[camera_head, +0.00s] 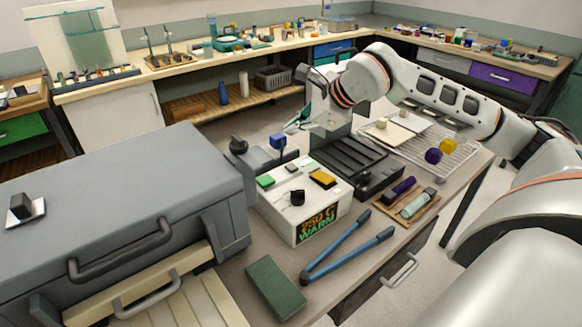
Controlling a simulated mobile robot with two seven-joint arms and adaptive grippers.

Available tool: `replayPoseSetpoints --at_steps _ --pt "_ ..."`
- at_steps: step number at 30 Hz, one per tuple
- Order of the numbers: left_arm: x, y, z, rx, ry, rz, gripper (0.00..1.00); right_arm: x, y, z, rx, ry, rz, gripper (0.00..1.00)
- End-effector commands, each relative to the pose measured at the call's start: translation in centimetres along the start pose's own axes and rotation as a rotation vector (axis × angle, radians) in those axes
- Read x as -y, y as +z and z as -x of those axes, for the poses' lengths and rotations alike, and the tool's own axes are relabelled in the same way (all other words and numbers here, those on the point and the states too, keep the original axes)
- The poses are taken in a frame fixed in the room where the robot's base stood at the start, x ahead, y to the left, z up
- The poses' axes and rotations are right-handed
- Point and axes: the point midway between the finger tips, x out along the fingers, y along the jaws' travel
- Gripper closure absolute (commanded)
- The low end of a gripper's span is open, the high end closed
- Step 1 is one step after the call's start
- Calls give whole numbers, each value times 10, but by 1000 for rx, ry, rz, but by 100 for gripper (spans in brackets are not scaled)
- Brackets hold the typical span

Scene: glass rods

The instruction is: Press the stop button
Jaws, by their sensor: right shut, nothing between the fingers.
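A white control box (290,213) stands at the right side of the grey kiln, with a lit "250 C WARM" display (318,224) on its front. Its top carries a green button (265,181), a yellow button (322,179) and a black knob (297,197). No stop label is readable, so I cannot tell which button is the stop button. My right gripper (292,127) is shut and empty, behind and above the box, apart from its buttons. Its fingertips are small and partly hidden by its wrist. My left gripper is not in view.
The grey kiln (110,200) fills the left. Blue-handled tongs (345,257) and a green block (275,287) lie in front of the box. A black ribbed tray (355,160), a wire rack (462,160) and a wooden board (408,217) lie to the right.

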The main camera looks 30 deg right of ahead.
Motion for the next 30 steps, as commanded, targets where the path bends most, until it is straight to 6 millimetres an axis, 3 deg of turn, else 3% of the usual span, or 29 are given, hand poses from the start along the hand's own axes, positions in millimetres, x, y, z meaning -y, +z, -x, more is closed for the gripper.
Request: replayPoseSetpoints --at_steps 15,21,30 --pt "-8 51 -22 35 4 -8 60 -35 -35 -48 -4 6 -1 100" --pt "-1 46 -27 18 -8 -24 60 -43 -42 -58 -3 4 -1 100" --pt "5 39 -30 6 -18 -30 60 -42 -42 -57 0 0 0 100"
